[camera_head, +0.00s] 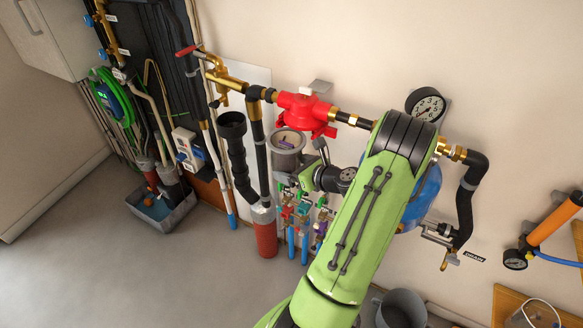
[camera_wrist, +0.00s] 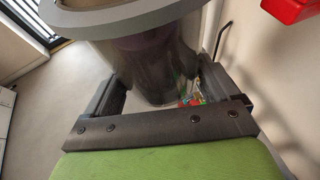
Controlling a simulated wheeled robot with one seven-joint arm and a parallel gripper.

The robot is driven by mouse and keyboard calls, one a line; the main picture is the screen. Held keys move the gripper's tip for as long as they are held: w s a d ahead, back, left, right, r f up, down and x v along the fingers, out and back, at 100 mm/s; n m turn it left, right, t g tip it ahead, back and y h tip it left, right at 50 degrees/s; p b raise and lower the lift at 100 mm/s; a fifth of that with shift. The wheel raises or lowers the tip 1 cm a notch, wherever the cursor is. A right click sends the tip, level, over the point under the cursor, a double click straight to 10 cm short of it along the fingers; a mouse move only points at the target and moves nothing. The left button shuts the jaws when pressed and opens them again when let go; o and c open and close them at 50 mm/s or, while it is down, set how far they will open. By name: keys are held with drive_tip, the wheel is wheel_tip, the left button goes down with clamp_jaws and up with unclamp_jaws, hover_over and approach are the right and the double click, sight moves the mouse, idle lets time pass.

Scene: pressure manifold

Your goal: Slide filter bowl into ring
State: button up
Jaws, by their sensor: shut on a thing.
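The filter bowl (camera_head: 286,158) is a clear grey cup with a thick grey rim and something dark purple inside. It hangs upright, below and slightly left of the red filter head (camera_head: 302,107) on the pipe. A red part (camera_wrist: 290,8) shows at the upper right there. I cannot make out a separate ring, nor any contact between bowl and head.
A black elbow pipe (camera_head: 236,155) stands close left of the bowl. Several small coloured valves (camera_head: 303,210) hang below it. A pressure gauge (camera_head: 427,105) and a blue tank (camera_head: 425,195) are to the right. A grey bucket (camera_head: 400,308) stands on the floor.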

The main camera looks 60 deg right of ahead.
drive_tip(key=shift+w+d+p, duration=0.1)
drive_tip(key=shift+d+p, duration=0.4)
drive_tip(key=shift+d, duration=0.4)
drive_tip(key=shift+d, duration=0.1)
drive_tip(key=shift+w+d+p, duration=0.15)
drive_tip(key=shift+d+p, duration=0.8)
drive_tip(key=shift+d, duration=0.55)
drive_tip(key=shift+d, duration=0.2)
drive_tip(key=shift+d, duration=0.35)
drive_tip(key=shift+w+d, duration=0.1)
drive_tip(key=shift+d, duration=0.1)
drive_tip(key=shift+w+d+r+p, duration=0.1)
drive_tip(key=shift+d+r+p, duration=0.1)
drive_tip(key=shift+d+p, duration=0.35)
drive_tip(key=o, duration=0.8)
drive_tip(key=shift+d, duration=0.15)
drive_tip(key=shift+o, duration=0.2)
